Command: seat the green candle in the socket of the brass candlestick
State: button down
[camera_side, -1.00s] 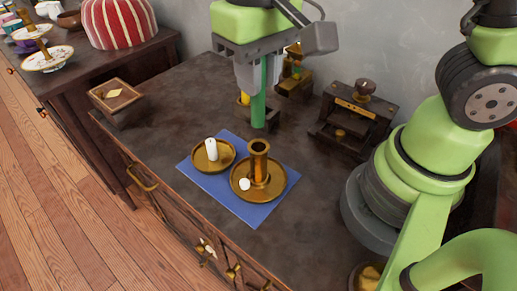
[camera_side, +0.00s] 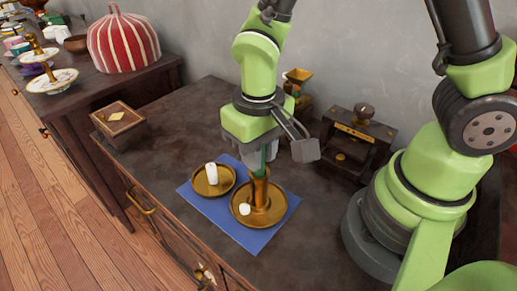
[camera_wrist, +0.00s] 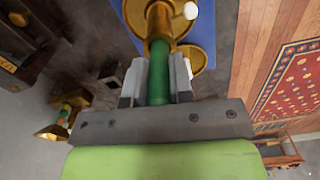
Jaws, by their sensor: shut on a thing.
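The green candle (camera_wrist: 159,82) is between the two fingers of my gripper (camera_wrist: 159,66), which is shut on it. In the side view my gripper (camera_side: 257,155) is just above the brass candlestick (camera_side: 261,189), which stands upright on a round dish. The candle's lower end meets the top of the candlestick's socket tube, roughly in line with it. The wrist view also shows the candlestick (camera_wrist: 160,22) directly beyond the candle. I cannot tell how far, if at all, the candle is inside the socket. Most of the candle is hidden by my gripper in the side view.
The candlestick stands on a blue mat (camera_side: 254,239), beside a brass dish (camera_side: 228,187) with a short white candle (camera_side: 211,173). A small wooden box (camera_side: 118,122) stands left. A dark wooden device (camera_side: 352,140) and a brass-topped grinder (camera_side: 297,83) stand behind.

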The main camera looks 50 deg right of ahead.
jog(key=c, duration=1)
grip_release()
jog(key=shift+f, duration=0.1)
notch_tip(320, 180, up, 11)
jog(key=shift+r, duration=0.15)
jog(key=shift+d+r, duration=0.1)
jog(key=shift+r, duration=0.5)
jog(key=s+d+r+m+t+y, duration=0.2)
jog(key=s+d+r+t, duration=0.4)
jog(key=s, duration=0.3)
jog(key=shift+d+r+t, duration=0.35)
jog(key=shift+t, duration=0.25)
